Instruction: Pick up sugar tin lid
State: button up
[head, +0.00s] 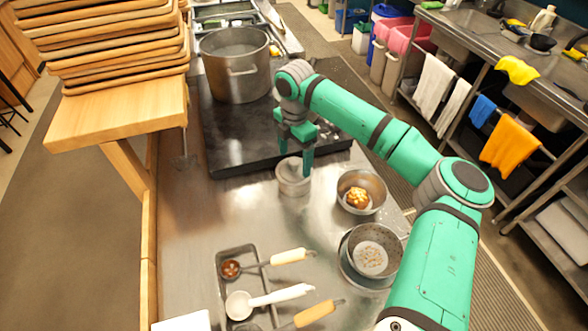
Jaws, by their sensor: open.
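A small round metal tin (293,181) stands on the steel counter just in front of the black cooktop. Its top looks pale grey; I cannot tell clearly where the lid ends and the tin begins. My gripper (296,167) points down at the tin, with its green fingers apart, one at the tin's upper right edge and one behind it to the left. The fingers partly cover the tin's top. I cannot tell whether they touch it. Nothing shows held between them.
A metal bowl with brown food (358,197) stands close right of the tin, and a perforated bowl (370,254) is nearer. A tray (225,262) holds several ladles at front left. A large pot (237,68) stands on the cooktop (232,135). Stacked wooden trays (110,45) rise at left.

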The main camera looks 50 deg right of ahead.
jog(key=shift+f, duration=1.05)
jog(key=c, duration=1.3)
jog(key=shift+s+f, duration=0.15)
jog(key=shift+s, duration=0.05)
jog(key=c, duration=0.3)
jog(key=shift+c, duration=0.5)
